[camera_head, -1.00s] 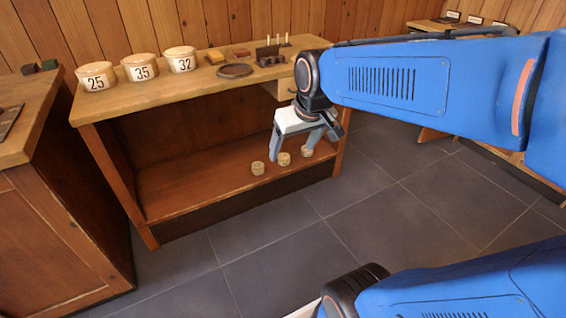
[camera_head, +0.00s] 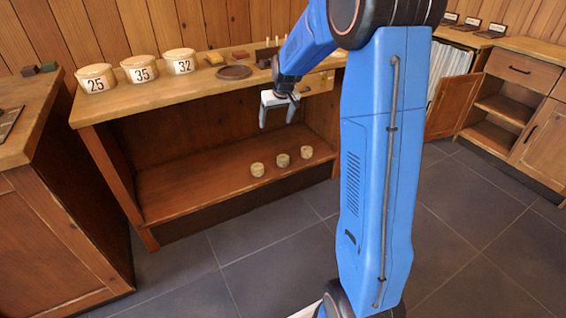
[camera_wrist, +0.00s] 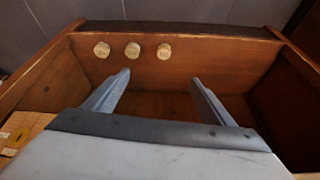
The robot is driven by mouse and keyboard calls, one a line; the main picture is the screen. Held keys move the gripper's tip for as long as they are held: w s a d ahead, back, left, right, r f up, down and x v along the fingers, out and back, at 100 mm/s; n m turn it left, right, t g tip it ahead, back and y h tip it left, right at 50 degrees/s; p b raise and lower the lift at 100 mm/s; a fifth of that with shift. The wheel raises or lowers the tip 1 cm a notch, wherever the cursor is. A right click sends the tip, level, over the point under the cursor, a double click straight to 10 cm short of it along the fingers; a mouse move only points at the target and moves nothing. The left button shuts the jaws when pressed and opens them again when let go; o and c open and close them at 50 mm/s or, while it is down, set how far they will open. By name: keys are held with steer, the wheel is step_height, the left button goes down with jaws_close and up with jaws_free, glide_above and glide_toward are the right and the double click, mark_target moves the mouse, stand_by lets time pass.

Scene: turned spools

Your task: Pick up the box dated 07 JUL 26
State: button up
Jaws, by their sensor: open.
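Three small round wooden boxes stand in a row on the low shelf, a left one (camera_head: 257,169), a middle one (camera_head: 283,160) and a right one (camera_head: 306,152). In the wrist view they show as pale discs (camera_wrist: 102,50), (camera_wrist: 133,50) and (camera_wrist: 164,51) near the shelf's edge, too small to read any date. My gripper (camera_head: 279,118) is open and empty, above the shelf and apart from the boxes. Its two fingers also show in the wrist view (camera_wrist: 160,78), with nothing between them. No 07 JUL 26 mark is readable anywhere.
The low shelf (camera_head: 200,190) is under a wooden bench top (camera_head: 130,103). On top stand large round containers numbered 25 (camera_head: 95,78), 35 (camera_head: 139,68) and 32 (camera_head: 180,61), and a dark round dish (camera_head: 233,72). A cabinet (camera_head: 50,200) stands at left. Tiled floor in front is clear.

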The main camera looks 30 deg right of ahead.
steer(key=w+d+f, duration=0.6)
steer(key=w+f, duration=0.3)
steer(key=f, duration=0.1)
glide_toward(283, 158)
steer(key=shift+m, duration=0.4)
steer(key=x, duration=1.1)
steer(key=shift+w+d+r, duration=0.1)
steer(key=c, duration=1.1)
